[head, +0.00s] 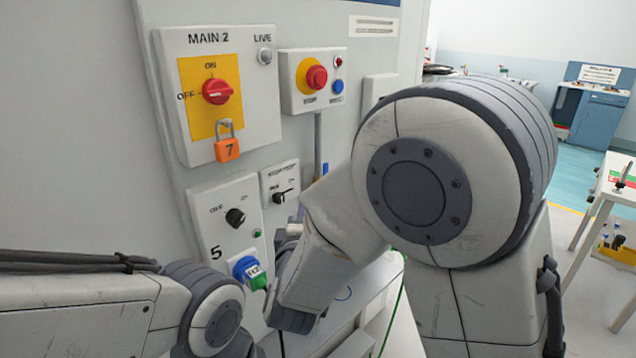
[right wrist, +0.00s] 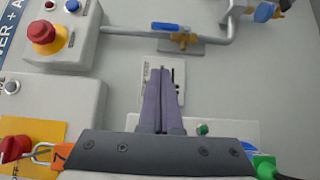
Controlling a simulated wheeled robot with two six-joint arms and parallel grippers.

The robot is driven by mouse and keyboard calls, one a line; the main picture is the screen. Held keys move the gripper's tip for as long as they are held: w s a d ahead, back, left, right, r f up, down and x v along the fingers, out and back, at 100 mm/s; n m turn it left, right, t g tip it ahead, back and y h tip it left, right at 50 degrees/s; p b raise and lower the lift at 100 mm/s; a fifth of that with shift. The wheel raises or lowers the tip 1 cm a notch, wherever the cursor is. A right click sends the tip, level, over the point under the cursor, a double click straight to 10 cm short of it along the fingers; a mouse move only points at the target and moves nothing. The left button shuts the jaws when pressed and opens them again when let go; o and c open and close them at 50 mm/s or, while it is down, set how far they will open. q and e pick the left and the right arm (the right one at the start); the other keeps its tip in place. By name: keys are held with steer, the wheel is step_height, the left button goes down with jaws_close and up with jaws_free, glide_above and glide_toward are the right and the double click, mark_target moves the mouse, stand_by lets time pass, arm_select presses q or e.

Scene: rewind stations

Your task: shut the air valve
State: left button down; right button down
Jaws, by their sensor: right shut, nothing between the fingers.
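The air valve shows in the right wrist view as a brass body (right wrist: 184,41) on a grey pipe, with a blue lever (right wrist: 165,26) lying along the pipe. In the head view only a small blue piece of the lever (head: 325,168) shows above my right arm, which hides the rest. My right gripper (right wrist: 162,70) is shut and empty. Its fingertips are in front of a small white selector panel (right wrist: 149,72), apart from the valve in the picture. In the head view the right gripper is mostly hidden behind its wrist. My left gripper is not in view; only its arm shows.
A red stop button (head: 317,77) and a red main switch (head: 217,91) with an orange padlock (head: 228,150) are on the wall panel. Below are a black knob (head: 236,217) and a blue plug (head: 244,267). A grey pipe (right wrist: 130,33) runs beside the stop box.

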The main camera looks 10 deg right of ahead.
steer(key=w+d+p, duration=0.3)
steer(key=w+d, duration=0.1)
steer(key=w, duration=0.8)
steer(key=shift+d, duration=0.4)
steer(key=shift+w, duration=0.1)
